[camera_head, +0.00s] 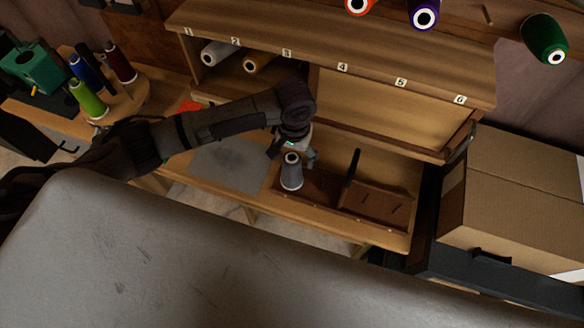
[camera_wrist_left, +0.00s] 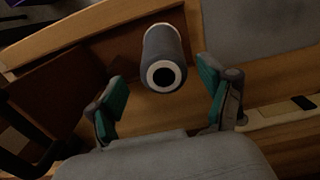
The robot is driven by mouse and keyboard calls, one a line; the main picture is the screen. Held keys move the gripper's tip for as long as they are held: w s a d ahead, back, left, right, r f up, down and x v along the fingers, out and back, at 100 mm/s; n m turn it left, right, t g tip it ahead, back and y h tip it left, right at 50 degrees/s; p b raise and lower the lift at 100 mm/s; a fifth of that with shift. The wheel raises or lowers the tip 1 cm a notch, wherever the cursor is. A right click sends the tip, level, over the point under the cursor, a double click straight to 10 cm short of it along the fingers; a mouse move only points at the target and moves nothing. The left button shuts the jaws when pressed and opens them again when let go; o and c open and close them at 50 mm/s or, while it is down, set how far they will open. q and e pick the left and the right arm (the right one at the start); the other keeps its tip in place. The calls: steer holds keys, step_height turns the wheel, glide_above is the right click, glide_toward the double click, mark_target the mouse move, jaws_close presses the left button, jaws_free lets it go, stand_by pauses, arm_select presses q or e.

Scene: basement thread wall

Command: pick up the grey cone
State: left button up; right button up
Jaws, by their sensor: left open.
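My right gripper is in neither view.
A grey mat (camera_head: 228,165) lies to the left. The numbered shelf (camera_head: 340,62) rises behind. Coloured cones (camera_head: 88,98) stand on a round stand at left. A cardboard box (camera_head: 520,195) is at right.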

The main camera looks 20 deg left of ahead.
arm_select(q)
steer(key=shift+s+a+f+p, duration=0.1)
steer(key=shift+a+f+p, duration=0.1)
steer(key=shift+f, duration=0.75)
steer(key=shift+a+f+p, duration=0.1)
steer(key=shift+f+p, duration=0.05)
steer(key=shift+f, duration=0.8)
steer(key=c, duration=1.5)
step_height(320, 180, up, 10)
steer(key=shift+r+b, duration=0.1)
steer(key=shift+b, duration=0.75)
